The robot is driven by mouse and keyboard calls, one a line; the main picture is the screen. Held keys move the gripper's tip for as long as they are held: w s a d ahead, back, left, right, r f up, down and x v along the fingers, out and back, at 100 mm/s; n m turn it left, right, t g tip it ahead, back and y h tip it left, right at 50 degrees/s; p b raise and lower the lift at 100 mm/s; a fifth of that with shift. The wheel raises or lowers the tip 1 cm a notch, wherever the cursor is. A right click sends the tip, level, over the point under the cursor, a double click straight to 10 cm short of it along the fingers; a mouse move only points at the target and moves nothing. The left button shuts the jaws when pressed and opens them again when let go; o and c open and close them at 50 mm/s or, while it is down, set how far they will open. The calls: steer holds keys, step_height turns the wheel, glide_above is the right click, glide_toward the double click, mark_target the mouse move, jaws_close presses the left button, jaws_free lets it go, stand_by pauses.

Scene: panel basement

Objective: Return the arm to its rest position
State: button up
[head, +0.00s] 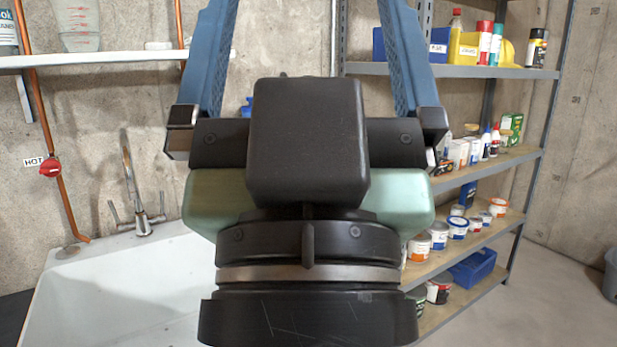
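My gripper (310,40) fills the middle of the head view, close to the camera and pointing up. The fingertips are cut off by the top edge of the picture. The black and pale green wrist housing is below the fingers. I see no object in the gripper's visible part.
A white sink (110,290) with a metal faucet (138,190) is at left, under a white shelf (100,59). A metal shelving unit (480,168) with cans and bottles stands at right. The floor (560,290) at far right is clear beside a grey bin (611,275).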

step_height(320, 180, up, 14)
steer(key=p, duration=1.1)
steer(key=shift+p, duration=0.35)
